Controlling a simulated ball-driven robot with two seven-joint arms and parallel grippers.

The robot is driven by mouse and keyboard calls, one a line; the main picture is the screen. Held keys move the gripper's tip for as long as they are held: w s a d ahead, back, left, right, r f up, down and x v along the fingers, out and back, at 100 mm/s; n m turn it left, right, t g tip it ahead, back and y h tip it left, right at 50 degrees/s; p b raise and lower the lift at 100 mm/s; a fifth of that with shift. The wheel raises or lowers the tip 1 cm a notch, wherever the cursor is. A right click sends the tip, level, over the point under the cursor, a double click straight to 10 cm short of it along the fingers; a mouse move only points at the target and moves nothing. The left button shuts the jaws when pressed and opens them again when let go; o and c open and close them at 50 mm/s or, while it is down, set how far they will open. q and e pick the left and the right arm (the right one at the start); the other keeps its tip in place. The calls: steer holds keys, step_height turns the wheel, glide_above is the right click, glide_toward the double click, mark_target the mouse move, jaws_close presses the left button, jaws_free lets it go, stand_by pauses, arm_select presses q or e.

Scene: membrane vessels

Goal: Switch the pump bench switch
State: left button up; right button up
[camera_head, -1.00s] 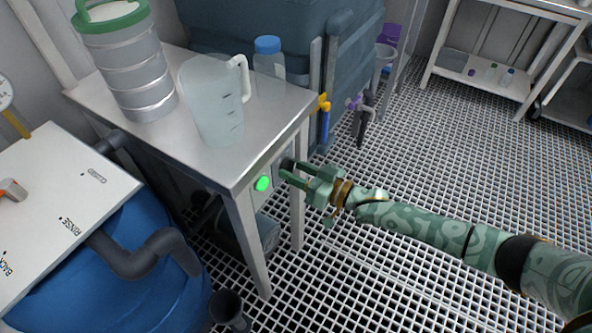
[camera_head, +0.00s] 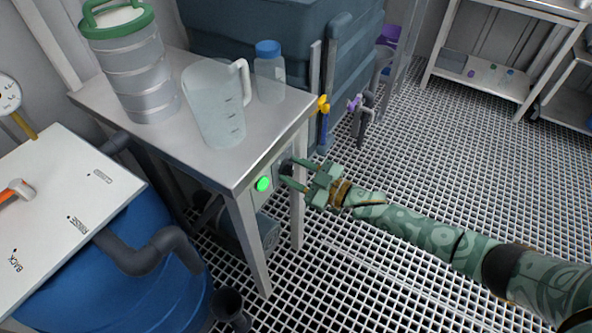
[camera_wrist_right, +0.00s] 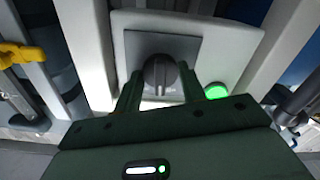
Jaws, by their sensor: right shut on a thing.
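The pump bench switch is a dark rotary knob (camera_wrist_right: 160,75) on a grey square plate, set in a pale box under the bench's edge. In the head view the knob (camera_head: 286,168) shows only in part behind my fingers. A round green light (camera_head: 263,184) glows beside it; it also shows in the right wrist view (camera_wrist_right: 216,91). My right gripper (camera_head: 287,170) is at the switch. In the right wrist view its fingers (camera_wrist_right: 158,92) stand on either side of the knob, shut on it. The knob's pointer looks roughly upright in that view. My left gripper is not in view.
The metal bench (camera_head: 180,125) carries a clear jug (camera_head: 215,105), a blue-capped bottle (camera_head: 269,75) and a green-rimmed sieve stack (camera_head: 130,65). Yellow (camera_head: 323,104) and purple (camera_head: 355,103) valve handles are near the switch. A blue barrel (camera_head: 150,285) stands left. The grated floor at right is clear.

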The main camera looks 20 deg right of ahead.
steer(key=shift+n, duration=0.8)
steer(key=n, duration=0.2)
steer(key=shift+n, duration=0.3)
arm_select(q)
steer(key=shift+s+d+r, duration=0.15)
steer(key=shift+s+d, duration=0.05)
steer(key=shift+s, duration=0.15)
arm_select(e)
steer(key=shift+n, duration=0.4)
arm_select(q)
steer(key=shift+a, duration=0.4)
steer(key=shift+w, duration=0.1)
arm_select(e)
steer(key=shift+f, duration=0.1)
